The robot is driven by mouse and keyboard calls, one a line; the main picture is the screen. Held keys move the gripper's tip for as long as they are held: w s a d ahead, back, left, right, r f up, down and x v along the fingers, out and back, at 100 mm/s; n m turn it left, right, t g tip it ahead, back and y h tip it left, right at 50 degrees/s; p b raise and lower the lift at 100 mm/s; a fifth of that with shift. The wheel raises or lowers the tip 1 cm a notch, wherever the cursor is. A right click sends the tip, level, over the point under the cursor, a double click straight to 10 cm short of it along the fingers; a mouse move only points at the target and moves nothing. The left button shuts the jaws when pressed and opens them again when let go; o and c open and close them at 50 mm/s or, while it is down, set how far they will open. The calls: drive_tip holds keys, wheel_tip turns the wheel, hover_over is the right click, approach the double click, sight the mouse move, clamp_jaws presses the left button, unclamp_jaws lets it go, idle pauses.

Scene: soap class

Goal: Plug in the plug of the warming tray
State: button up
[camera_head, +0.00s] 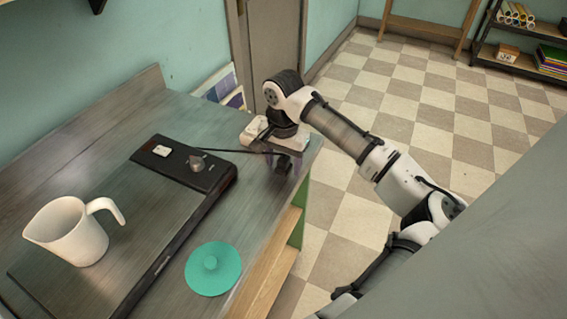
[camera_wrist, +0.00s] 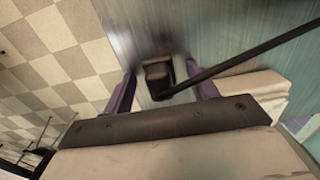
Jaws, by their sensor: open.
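The warming tray (camera_head: 120,215) is a dark flat slab on the counter, with a black control panel (camera_head: 217,176) at its far end. Its black cord runs right to the dark plug (camera_head: 283,164) near the counter's right edge. In the wrist view, the plug (camera_wrist: 157,73) lies between the two purple fingers of my gripper (camera_wrist: 163,88), with the cord leading to the upper right. My gripper is open, with visible gaps beside the plug. A white socket block (camera_head: 255,132) stands beside my gripper; what looks like it also shows in the wrist view (camera_wrist: 262,88).
A white pitcher (camera_head: 70,232) stands on the tray. A round green lid (camera_head: 213,269) lies on the counter (camera_head: 255,205) right of the tray. The counter's right edge drops to a checkered floor (camera_head: 400,110). The counter between lid and plug is clear.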

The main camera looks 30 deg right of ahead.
sight(283, 157)
drive_tip(key=c, duration=1)
drive_tip(key=shift+r, duration=0.1)
wheel_tip(283, 157, up, 20)
drive_tip(key=shift+f+b, duration=0.1)
drive_tip(key=shift+b, duration=0.55)
drive_tip(key=shift+w, duration=0.15)
